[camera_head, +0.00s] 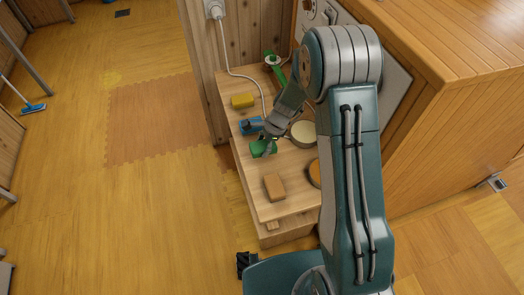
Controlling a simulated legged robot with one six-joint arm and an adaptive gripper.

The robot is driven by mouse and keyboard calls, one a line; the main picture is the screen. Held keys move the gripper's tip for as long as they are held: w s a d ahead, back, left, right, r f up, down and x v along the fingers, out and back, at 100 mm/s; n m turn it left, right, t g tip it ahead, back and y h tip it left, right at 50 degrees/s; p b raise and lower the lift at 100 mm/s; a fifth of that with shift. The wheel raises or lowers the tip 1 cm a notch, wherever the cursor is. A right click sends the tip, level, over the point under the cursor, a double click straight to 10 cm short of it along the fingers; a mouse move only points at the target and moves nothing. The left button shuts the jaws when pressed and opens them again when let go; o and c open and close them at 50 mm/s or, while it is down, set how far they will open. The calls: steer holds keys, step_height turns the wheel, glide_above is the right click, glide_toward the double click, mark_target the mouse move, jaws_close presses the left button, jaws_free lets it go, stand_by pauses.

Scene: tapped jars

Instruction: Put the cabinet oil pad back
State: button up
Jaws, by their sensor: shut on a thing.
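My gripper (269,144) reaches down over the low wooden bench from my arm on the right. It is shut on a small green block (258,148) at its fingertips, which partly cover it. The block is at or just above the bench top; I cannot tell if it touches. A blue item (250,126) is just behind it, a yellow block (243,101) farther back, and an orange-brown block (275,187) nearer the front. No label shows which one is the cabinet oil pad.
The bench (248,185) also holds a round pale-topped jar (303,133), a partly hidden orange round thing (314,173) and a green-handled tool (277,72). A white cord hangs from a wall socket (215,9) onto it. A wooden cabinet (440,130) stands right. Floor at left is mostly clear.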

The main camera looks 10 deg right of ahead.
mark_target(262, 152)
steer(key=shift+a+f, duration=0.1)
steer(key=shift+f, duration=1.55)
steer(key=shift+f, duration=0.1)
steer(key=o, duration=1)
steer(key=shift+c, duration=0.2)
